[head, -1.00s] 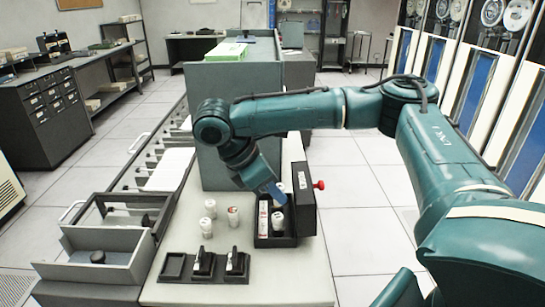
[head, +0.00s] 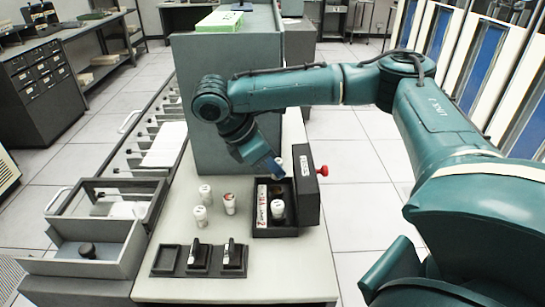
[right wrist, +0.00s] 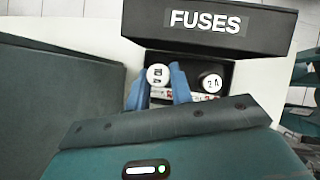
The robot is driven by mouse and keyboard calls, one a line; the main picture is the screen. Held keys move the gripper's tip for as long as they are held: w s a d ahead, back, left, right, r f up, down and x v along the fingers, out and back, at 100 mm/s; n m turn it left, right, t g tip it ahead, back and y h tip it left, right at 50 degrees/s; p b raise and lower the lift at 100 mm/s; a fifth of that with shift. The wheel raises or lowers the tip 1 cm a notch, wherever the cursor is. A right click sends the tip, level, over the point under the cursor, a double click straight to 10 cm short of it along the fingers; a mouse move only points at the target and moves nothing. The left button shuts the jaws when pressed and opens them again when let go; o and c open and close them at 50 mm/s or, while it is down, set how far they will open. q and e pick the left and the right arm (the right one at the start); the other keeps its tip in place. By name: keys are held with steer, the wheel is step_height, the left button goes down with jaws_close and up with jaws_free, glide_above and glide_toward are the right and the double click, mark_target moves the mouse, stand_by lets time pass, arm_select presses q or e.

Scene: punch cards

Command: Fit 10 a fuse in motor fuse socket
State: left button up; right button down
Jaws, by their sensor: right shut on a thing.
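My right gripper (head: 279,173) is shut on a white round fuse (right wrist: 158,74) at the fuse box (head: 275,231). In the right wrist view the blue fingers (right wrist: 158,92) stand on both sides of this fuse; its cap marking is small and hard to read. Another fuse (head: 278,210) stands in the box, and its cap (right wrist: 210,82) seems to read "2 A". Three white fuses, at the back (head: 205,192), right (head: 229,204) and front (head: 200,216), stand on the table. A dark socket row (head: 199,259) lies at the front, with two black levers upright. My left gripper is out of view.
The box's dark lid (head: 307,187), marked FUSES in the right wrist view (right wrist: 205,22), stands open on the right, with a red knob (head: 323,171). A grey cabinet (head: 225,110) rises behind. Open drawers (head: 85,250) lie left. The table (head: 285,270) is clear at front right.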

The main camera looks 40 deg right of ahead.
mark_target(282, 189)
steer(key=shift+f, duration=2.35)
steer(key=shift+f, duration=0.1)
steer(key=c, duration=1.1)
jaws_free()
steer(key=shift+f, duration=0.1)
steer(key=shift+c, duration=0.2)
steer(key=shift+s, duration=0.1)
steer(key=shift+w+a+r, duration=0.25)
steer(key=shift+r, duration=0.35)
steer(key=v, duration=1.2)
steer(key=shift+s, duration=0.1)
